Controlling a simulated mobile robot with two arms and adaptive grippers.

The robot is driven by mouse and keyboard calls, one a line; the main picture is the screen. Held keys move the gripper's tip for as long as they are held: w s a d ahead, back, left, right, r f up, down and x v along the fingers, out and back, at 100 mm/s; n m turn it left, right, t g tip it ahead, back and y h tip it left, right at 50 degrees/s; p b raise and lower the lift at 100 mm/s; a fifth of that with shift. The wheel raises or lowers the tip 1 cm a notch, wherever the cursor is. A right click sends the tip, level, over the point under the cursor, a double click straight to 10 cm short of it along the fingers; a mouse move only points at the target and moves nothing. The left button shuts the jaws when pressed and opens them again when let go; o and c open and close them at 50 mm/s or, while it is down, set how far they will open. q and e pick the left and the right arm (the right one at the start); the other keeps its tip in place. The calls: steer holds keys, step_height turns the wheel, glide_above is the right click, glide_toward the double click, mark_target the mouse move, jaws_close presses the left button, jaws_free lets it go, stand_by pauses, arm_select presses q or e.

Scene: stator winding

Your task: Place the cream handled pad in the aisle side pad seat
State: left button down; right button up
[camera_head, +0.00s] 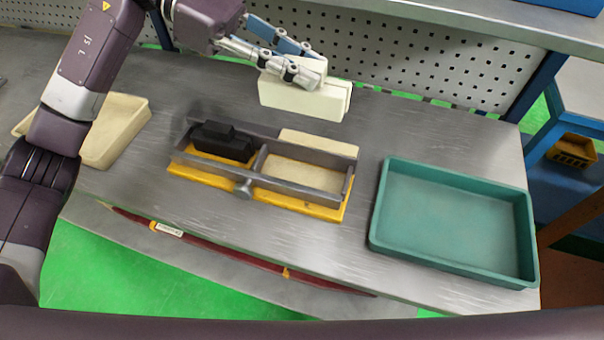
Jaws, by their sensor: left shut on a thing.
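The cream handled pad (302,101) is a pale block with a raised handle on top. My left gripper (300,75) is shut on its handle and holds it above the back of the bench, behind the fixture. The yellow and grey fixture (345,211) has two seats side by side. A black handled pad (222,142) sits in its left seat. The right seat (300,174) shows a bare cream floor. A cream strip (318,143) lies along the fixture's back right edge. My right gripper is not in view.
A teal tray (455,222), empty, stands on the metal bench (260,236) at the right. A cream tray (112,128) stands at the left, partly behind my left arm. A perforated panel (420,60) rises behind the bench.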

arm_select(q)
step_height(320, 180, down, 19)
steer(key=p, duration=0.4)
steer(key=shift+f, duration=0.3)
steer(key=shift+f, duration=0.15)
steer(key=c, duration=1.7)
jaws_free()
steer(key=shift+c, duration=0.2)
